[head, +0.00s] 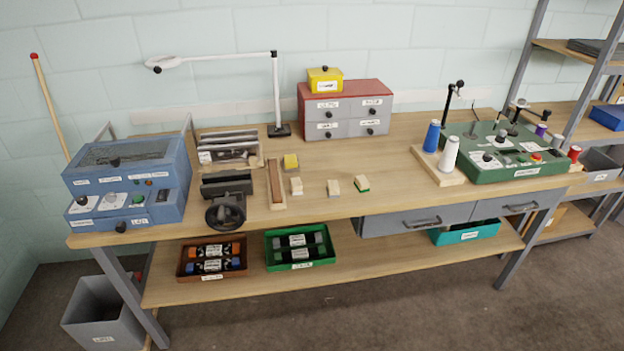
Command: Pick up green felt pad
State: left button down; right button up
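A small wooden block with a green layer along its lower edge, which looks like the green felt pad (362,183), lies on the wooden workbench (420,205) right of centre, near the front edge. A similar block with a grey layer (333,188) lies just left of it, apart from it. Another pale block with a white layer (296,186) lies further left. Neither of my grippers shows in the head view.
A red-topped drawer cabinet (346,108) stands behind. Thread cones (449,155) stand right. The bench between is clear.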

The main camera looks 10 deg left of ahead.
aim_at(361, 182)
jog(key=u, duration=0.25)
jog(key=i+l+u, duration=0.1)
jog(key=l+u, duration=0.6)
jog(key=u, duration=0.2)
jog(key=l+u, duration=0.35)
jog(key=u, duration=0.15)
jog(key=k+l+u, duration=0.1)
jog(key=l+u, duration=0.35)
jog(key=j, duration=0.1)
